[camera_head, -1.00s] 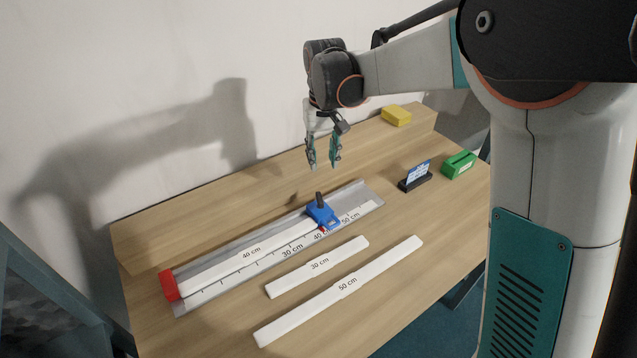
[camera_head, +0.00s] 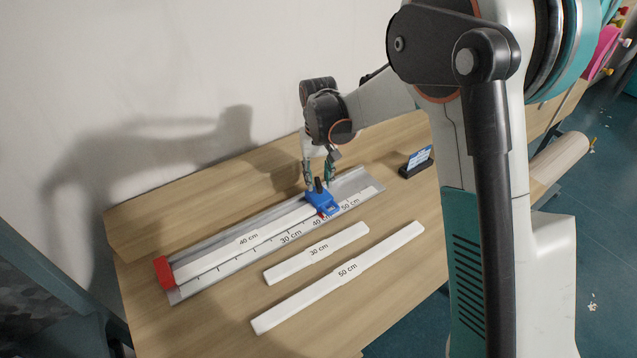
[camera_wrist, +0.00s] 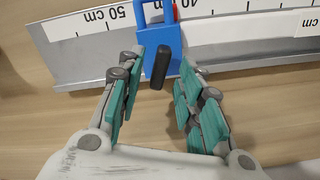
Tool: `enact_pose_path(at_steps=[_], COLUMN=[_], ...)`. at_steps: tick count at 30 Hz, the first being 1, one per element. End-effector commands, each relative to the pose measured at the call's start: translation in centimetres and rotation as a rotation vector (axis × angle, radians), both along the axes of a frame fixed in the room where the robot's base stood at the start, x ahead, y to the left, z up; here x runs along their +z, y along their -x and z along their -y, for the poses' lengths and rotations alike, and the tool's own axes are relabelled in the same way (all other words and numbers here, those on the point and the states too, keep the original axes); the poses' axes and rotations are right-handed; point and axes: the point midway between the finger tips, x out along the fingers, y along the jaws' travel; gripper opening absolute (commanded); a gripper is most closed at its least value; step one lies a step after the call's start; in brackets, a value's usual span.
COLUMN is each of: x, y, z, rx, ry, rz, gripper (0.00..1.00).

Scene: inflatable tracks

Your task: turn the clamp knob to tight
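The blue clamp (camera_head: 324,204) sits on the grey ruler track (camera_head: 353,183) near the 40 cm mark. Its black knob (camera_head: 318,186) stands up from it as a short bar. In the wrist view the black knob (camera_wrist: 160,68) lies between my fingers, with the blue clamp (camera_wrist: 157,35) beyond. My gripper (camera_head: 320,176) is just above the clamp. In the wrist view my gripper (camera_wrist: 155,90) is open, its teal pads on either side of the knob with gaps on both sides. A white 40 cm bar (camera_head: 215,258) lies along the track between the red end stop (camera_head: 163,272) and the clamp.
Loose white bars marked 30 cm (camera_head: 330,247) and 50 cm (camera_head: 365,262) lie on the wooden table (camera_head: 190,330) in front of the track. A blue-and-white sign in a black holder (camera_head: 417,162) stands at the right. A wall rises behind the table.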

Motion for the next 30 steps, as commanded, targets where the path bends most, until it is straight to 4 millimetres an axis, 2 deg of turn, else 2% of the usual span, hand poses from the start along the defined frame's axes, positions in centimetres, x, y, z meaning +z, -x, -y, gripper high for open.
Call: enact_pose_path(at_steps=[6,14,18,19,30], x=[-1.38,-1.40,-1.39,-1.39,-1.38], y=[0.00,0.00,0.00,0.00,0.01], z=[0.00,0.00,0.00,0.00,-0.01], rx=[0.000,0.000,0.000,0.000,-0.021], ry=[0.000,0.000,0.000,0.000,0.000], rz=[0.000,0.000,0.000,0.000,0.000], gripper=[0.33,0.33,0.04,0.00,0.00])
